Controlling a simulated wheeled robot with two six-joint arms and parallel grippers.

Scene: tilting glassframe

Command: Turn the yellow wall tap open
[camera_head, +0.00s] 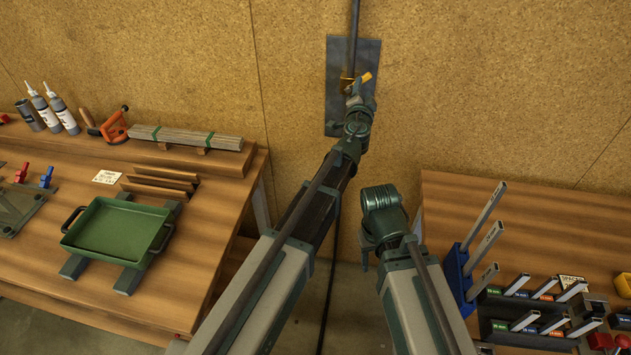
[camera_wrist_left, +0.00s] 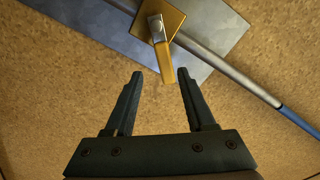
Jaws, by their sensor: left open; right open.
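The yellow wall tap (camera_head: 362,79) sits on a grey metal plate (camera_head: 339,105) on the cork-like wall, mostly hidden behind my left arm in the head view. In the left wrist view the tap's yellow lever (camera_wrist_left: 164,62) hangs from a square yellow body at the top. My left gripper (camera_wrist_left: 160,75) is open, its two fingers pointing at the lever. The lever's end lies between the fingertips in the picture; I see no contact. In the head view my left gripper (camera_head: 355,90) is close to the tap. My right gripper (camera_head: 367,262) hangs low, well away from the wall, its fingers barely visible.
A pipe (camera_head: 354,22) runs down the wall to the tap. A left bench (camera_head: 215,215) holds a green tray (camera_head: 110,235), bottles and wood strips. A right bench (camera_head: 560,225) holds blue and black racks (camera_head: 455,272). Between the benches is a gap.

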